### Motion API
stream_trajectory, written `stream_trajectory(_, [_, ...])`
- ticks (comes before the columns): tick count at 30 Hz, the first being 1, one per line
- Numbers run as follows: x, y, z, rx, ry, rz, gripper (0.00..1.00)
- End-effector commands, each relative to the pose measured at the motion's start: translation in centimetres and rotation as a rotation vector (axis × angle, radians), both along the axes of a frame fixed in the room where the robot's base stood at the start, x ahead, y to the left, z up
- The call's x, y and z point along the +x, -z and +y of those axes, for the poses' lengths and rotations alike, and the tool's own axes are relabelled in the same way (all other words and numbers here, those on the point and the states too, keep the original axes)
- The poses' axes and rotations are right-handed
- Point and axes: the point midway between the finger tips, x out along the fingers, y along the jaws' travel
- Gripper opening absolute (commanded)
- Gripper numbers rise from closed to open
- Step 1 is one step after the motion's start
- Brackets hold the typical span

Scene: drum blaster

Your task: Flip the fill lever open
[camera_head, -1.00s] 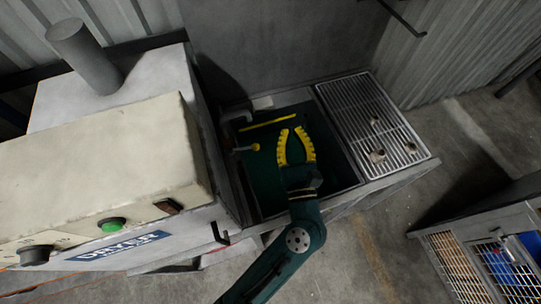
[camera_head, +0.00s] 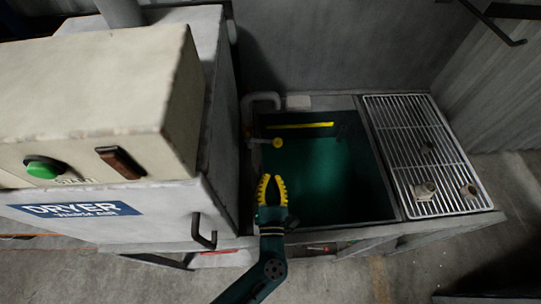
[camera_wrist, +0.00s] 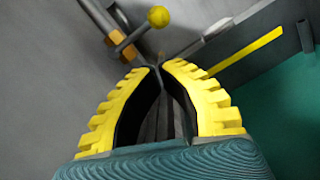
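The fill lever (camera_head: 278,143) is a thin rod with a yellow ball knob. It sticks out sideways from the pipe at the tank's back left corner. In the wrist view the lever's yellow knob (camera_wrist: 158,17) is at the top centre, and its rod runs down left to a brass-coloured fitting (camera_wrist: 122,45). My gripper (camera_head: 271,178), with yellow ridged fingers, is in front of the lever near the tank's left side, apart from it. In the wrist view its fingertips (camera_wrist: 162,66) meet below the knob, with nothing held.
The open tank (camera_head: 385,185) has a green inside and a yellow strip (camera_head: 302,125) on its back wall.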

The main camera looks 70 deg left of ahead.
Motion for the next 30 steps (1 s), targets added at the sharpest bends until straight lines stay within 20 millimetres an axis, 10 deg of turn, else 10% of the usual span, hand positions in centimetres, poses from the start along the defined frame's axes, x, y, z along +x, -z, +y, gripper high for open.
stream_trajectory(15, [2.7,-1.2,8.4,0.0,-0.002,-0.002,0.0])
stream_trajectory(30, [3.1,-1.4,8.9,-0.001,0.002,-0.005,0.0])
